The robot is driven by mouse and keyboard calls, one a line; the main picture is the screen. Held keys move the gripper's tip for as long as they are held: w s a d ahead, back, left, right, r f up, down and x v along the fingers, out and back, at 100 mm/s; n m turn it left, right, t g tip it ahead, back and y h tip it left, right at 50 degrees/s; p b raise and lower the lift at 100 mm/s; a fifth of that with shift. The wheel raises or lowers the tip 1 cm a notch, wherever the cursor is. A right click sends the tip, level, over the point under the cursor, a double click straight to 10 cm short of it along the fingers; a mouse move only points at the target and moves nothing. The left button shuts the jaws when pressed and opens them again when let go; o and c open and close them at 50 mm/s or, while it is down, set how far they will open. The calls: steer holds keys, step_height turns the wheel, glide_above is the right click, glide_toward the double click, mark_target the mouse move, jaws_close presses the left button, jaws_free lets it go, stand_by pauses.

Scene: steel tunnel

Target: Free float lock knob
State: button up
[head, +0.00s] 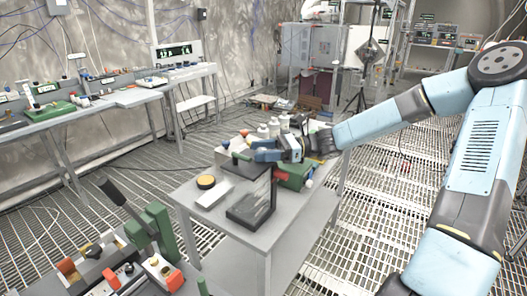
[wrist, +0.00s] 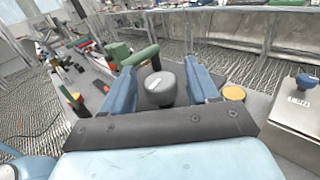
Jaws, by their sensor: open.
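A dark grey round knob (wrist: 158,90) with a white mark on its top shows in the wrist view, and I take it to be the float lock knob. My gripper (wrist: 162,77) is open, with one blue finger on each side of the knob; I cannot tell whether either finger touches it. A green bar (wrist: 140,56) lies just beyond the knob. In the head view my gripper (head: 258,150) is over a black stand (head: 250,207) on the grey table (head: 222,222). The knob is not clearly visible there.
A yellow-topped round piece (head: 206,182) sits on a white block (head: 211,196), left of the stand. White bottles (head: 274,127) stand behind my gripper. The table's front left corner is clear.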

steer(key=c, duration=0.9)
steer(key=shift+n+g, duration=0.3)
steer(key=shift+g, duration=0.2)
steer(key=n+g+h, duration=0.1)
steer(key=n+g, duration=0.1)
steer(key=g, duration=0.1)
steer(key=n+g+h, duration=0.2)
steer(key=n+g, duration=0.1)
steer(key=g, duration=0.1)
steer(key=shift+w+a+g, duration=0.1)
steer(key=shift+g, duration=0.2)
steer(key=n+g+h, duration=0.5)
steer(key=h, duration=0.2)
steer(key=shift+n, duration=0.4)
steer(key=shift+g, duration=0.3)
